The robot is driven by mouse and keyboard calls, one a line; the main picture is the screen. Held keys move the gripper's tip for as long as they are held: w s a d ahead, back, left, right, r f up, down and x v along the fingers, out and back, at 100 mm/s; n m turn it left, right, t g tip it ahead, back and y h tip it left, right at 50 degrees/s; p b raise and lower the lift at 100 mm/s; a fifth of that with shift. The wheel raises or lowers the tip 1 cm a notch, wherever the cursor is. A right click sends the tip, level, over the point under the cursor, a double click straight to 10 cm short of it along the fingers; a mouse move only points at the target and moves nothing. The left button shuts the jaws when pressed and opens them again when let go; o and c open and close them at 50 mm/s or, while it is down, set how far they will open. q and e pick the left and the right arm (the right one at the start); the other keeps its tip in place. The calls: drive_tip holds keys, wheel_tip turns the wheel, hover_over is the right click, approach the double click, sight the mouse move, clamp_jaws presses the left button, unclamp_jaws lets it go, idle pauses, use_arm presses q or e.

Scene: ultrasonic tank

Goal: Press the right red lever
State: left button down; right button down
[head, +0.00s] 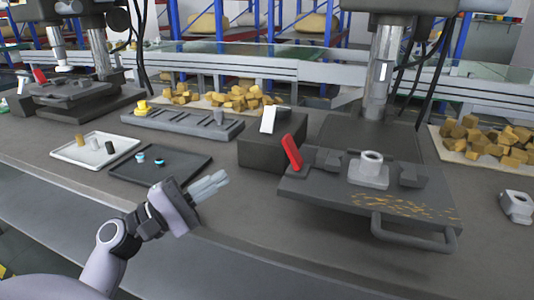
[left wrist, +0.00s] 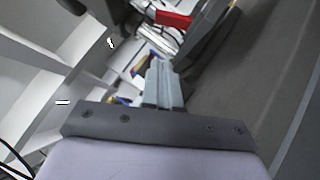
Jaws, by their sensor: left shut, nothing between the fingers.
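The right red lever (head: 292,152) stands tilted at the left rear corner of the right machine's dark plate (head: 330,190). A red piece that looks like this lever shows near the top of the left wrist view (left wrist: 172,19). My left gripper (head: 220,178) is shut and empty, with its pale fingers together. It is left of the lever and nearer the table's front edge, clearly apart from it. Its fingers also show in the left wrist view (left wrist: 160,68). A second red lever (head: 40,76) is on the left machine. My right gripper is out of view.
A dark box with a white tilted panel (head: 268,120) stands just left of the lever. A front handle (head: 412,235) sticks out from the plate. A white tray (head: 75,155) and a dark tray (head: 185,172) hold small parts. Bare table lies between my left gripper and the plate.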

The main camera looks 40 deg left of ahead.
sight(293, 152)
use_arm(q)
drive_tip(key=w+d+r+p, duration=0.3)
drive_tip(key=w+d+r, duration=0.1)
drive_tip(key=w+d, duration=0.3)
drive_tip(key=shift+w+r+p, duration=0.2)
drive_tip(key=shift+r+p, duration=0.05)
drive_tip(key=shift+p, duration=0.1)
